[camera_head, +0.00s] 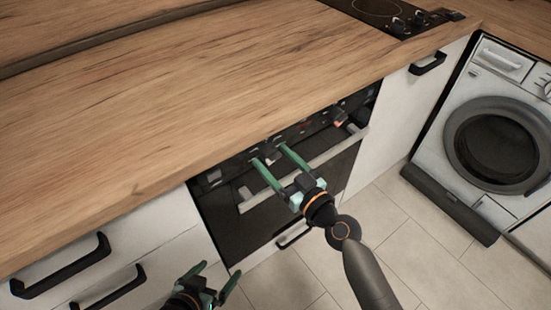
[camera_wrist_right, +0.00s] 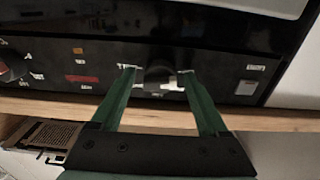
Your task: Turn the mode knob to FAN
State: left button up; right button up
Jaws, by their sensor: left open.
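The oven's black control panel (camera_head: 304,130) sits below the worktop edge, and it also shows upside down in the right wrist view (camera_wrist_right: 215,62). A dark knob (camera_wrist_right: 160,75) on it lies between the fingertips of my right gripper (camera_head: 269,154). That gripper is open, one finger on each side of the knob with small gaps visible. The fingers partly hide the knob's surroundings, and its pointer and label are too blurred to read. I cannot tell whether this is the mode knob. My left gripper (camera_head: 220,270) is open and empty, low in front of the drawers.
Another knob (camera_head: 338,117) is further right on the panel. A silver oven handle (camera_head: 320,158) runs below the panel. The wooden worktop (camera_head: 170,90) overhangs above. A washing machine (camera_head: 500,140) stands at right. The tiled floor (camera_head: 395,220) is clear.

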grip_shut()
dwell(0.4)
jog(key=shift+m, duration=0.4)
jog(key=m+p, duration=0.1)
jog(key=m, duration=1.3)
jog(key=shift+r+m, duration=0.1)
jog(key=shift+m, duration=0.2)
jog(key=shift+m+p, duration=0.4)
jog(key=shift+m, duration=1.8)
